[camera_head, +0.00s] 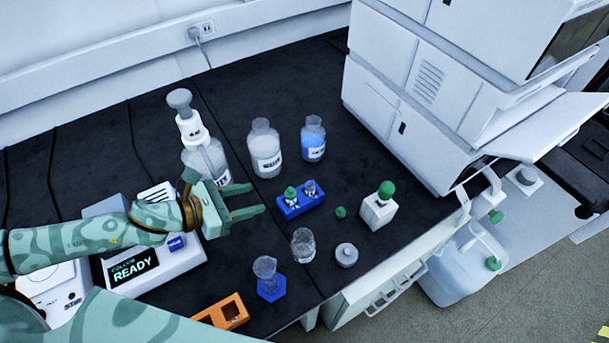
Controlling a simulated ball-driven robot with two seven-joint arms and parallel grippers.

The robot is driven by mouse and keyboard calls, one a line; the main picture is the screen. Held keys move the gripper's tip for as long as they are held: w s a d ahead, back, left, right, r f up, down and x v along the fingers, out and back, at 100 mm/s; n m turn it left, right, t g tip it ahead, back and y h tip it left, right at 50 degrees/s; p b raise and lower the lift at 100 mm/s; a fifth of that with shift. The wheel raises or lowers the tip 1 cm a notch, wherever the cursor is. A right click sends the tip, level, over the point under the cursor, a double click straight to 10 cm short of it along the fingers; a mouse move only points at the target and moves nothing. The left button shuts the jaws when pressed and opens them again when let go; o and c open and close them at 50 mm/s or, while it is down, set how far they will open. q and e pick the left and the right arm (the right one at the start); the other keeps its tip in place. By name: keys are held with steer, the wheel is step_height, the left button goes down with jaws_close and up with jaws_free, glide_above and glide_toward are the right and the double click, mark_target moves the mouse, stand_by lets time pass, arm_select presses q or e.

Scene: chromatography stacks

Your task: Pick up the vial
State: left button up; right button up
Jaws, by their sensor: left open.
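A small blue rack (300,205) stands on the black bench near the middle of the head view. It holds a vial with a green cap (291,195) and a vial with a grey-blue cap (310,188); their lower parts are hidden in the rack. My left gripper (255,199) is open, with its two fingers pointing right toward the rack. Its fingertips are a little left of the rack, and nothing is seen between them. My right gripper is not in view.
A pump-top bottle (205,158) stands behind my left gripper, with a clear bottle (265,150) and a blue-liquid bottle (313,140) behind the rack. A green cap (341,212), a white green-capped bottle (378,208) and a glass beaker (303,246) stand nearby. The chromatography stack (400,130) bounds the right.

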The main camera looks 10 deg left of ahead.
mark_target(308, 185)
arm_select(q)
steer(key=b+x, duration=0.1)
steer(key=x, duration=0.9)
steer(key=shift+w, duration=0.1)
steer(key=shift+w+d+f, duration=0.15)
steer(key=shift+w+d, duration=0.2)
steer(key=b+x, duration=0.2)
steer(key=x, duration=0.3)
steer(key=shift+w+f, duration=0.1)
steer(key=shift+f, duration=0.1)
steer(key=shift+r, duration=0.1)
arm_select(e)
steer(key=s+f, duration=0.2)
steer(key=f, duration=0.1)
arm_select(q)
jaws_close()
